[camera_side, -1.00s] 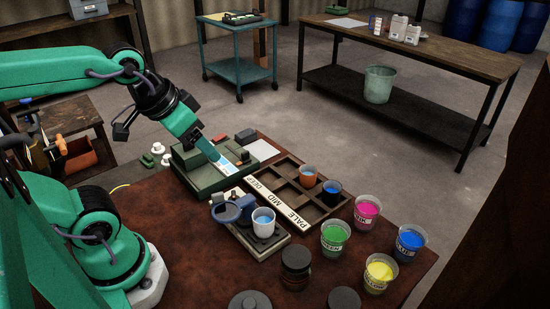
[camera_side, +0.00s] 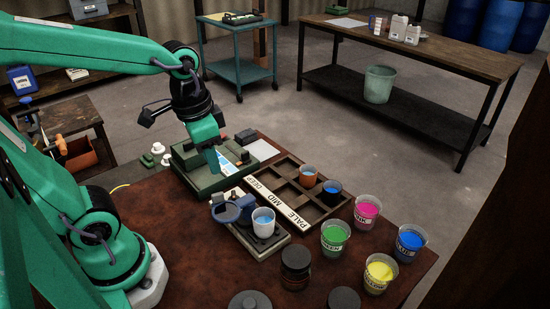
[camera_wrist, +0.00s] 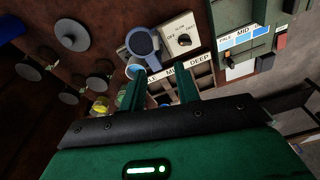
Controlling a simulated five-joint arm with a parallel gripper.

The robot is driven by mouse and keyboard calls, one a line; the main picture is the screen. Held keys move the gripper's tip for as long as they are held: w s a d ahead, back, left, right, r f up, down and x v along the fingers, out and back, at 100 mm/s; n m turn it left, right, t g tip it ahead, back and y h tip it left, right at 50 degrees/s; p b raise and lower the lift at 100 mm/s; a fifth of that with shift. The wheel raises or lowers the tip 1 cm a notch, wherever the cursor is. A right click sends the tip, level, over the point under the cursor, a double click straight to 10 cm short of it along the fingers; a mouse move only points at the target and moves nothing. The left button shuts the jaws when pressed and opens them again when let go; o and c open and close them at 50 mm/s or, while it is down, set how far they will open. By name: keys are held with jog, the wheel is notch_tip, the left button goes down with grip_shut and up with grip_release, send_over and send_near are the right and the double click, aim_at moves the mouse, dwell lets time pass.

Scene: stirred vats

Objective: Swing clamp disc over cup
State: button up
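The clamp disc (camera_side: 228,208) is blue and sits on an arm at the left end of a grey stirrer base (camera_side: 262,246). The white cup (camera_side: 264,222) of light blue liquid stands on that base, to the right of the disc, and the disc is beside it. In the wrist view the disc (camera_wrist: 142,41) shows next to the dial plate, with the cup (camera_wrist: 134,69) partly hidden below it. My gripper (camera_side: 213,168) hangs above and behind the disc, near the green box, touching neither. Its fingers are apart and empty in the wrist view (camera_wrist: 163,75).
A wooden rack (camera_side: 289,172) marked PALE, MID, DEEP holds two small cups. Pink (camera_side: 367,211), green (camera_side: 334,237), yellow (camera_side: 380,272) and blue (camera_side: 409,243) cups stand at right. Dark jars (camera_side: 296,266) stand in front. The green box (camera_side: 195,178) lies behind. The table's front left is clear.

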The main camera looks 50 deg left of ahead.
aim_at(218, 194)
jog(key=shift+w+d+f+m+g, duration=0.1)
jog(key=shift+f+m+g, duration=0.15)
jog(key=shift+f+g, duration=0.2)
jog(key=shift+w+d+f+m+g, duration=0.1)
jog(key=shift+f+m+g, duration=0.15)
jog(key=shift+f+g, duration=0.15)
jog(key=shift+f, duration=0.1)
jog(key=shift+f, duration=3.8)
grip_shut()
